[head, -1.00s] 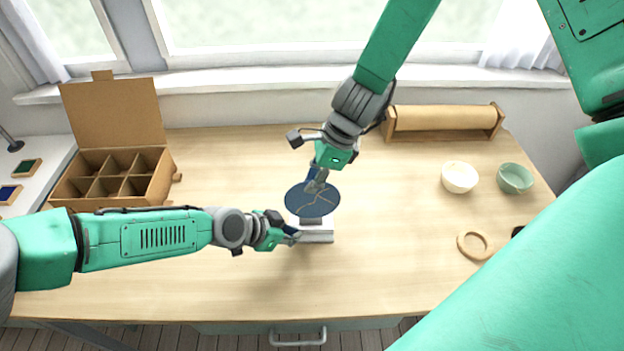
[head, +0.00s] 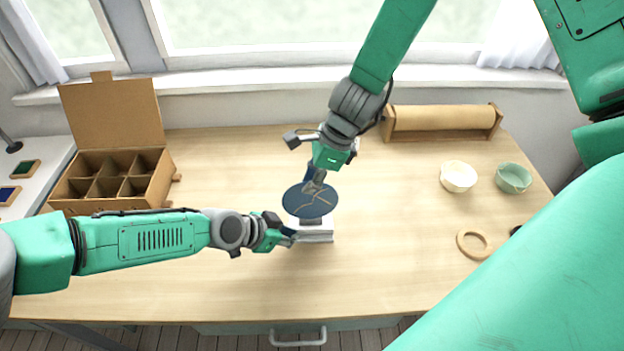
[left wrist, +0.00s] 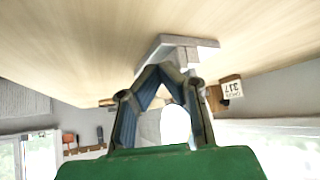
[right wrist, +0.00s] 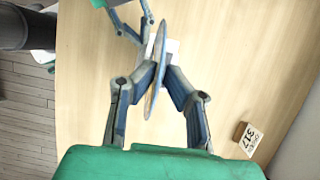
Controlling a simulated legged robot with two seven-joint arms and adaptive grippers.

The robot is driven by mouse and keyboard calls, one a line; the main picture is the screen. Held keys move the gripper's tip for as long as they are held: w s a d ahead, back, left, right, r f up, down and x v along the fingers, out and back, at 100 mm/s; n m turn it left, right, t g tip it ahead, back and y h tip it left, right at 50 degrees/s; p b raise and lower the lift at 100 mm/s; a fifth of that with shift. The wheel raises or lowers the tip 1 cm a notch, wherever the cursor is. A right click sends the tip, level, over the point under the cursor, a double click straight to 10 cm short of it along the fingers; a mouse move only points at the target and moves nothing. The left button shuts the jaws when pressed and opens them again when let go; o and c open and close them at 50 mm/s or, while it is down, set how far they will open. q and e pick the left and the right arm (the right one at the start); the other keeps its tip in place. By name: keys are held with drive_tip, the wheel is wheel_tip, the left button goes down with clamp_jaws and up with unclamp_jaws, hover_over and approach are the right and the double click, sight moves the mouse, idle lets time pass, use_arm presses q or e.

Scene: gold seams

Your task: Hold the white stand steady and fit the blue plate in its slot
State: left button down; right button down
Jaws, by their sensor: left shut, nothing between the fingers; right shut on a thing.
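The blue plate (head: 303,208), round with gold seams, is held upright or slightly tilted over the white stand (head: 318,236) on the table. My right gripper (head: 314,186) is shut on the plate's upper part; the right wrist view shows the plate (right wrist: 155,80) edge-on between the fingers. The plate covers part of the stand, and I cannot tell whether its lower edge is in the slot. My left gripper (head: 291,234) is shut and empty at the stand's left side. In the left wrist view its fingertips are close to the stand (left wrist: 170,42); contact is unclear.
A cardboard box (head: 160,190) with compartments stands at left. A paper roll on a wooden holder (head: 440,118) is at the back right. A cream bowl (head: 458,178), a green bowl (head: 513,178) and a wooden ring (head: 462,248) lie right. The front table is clear.

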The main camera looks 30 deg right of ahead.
sight(310, 200)
drive_tip(key=shift+a+r, duration=0.15)
drive_tip(key=shift+a, duration=0.4)
drive_tip(key=shift+d, duration=0.1)
drive_tip(key=shift+d, duration=0.55)
drive_tip(key=shift+a, duration=0.55)
drive_tip(key=shift+d, duration=0.4)
drive_tip(key=shift+a, duration=0.15)
drive_tip(key=shift+d, duration=0.25)
drive_tip(key=shift+f, duration=2.35)
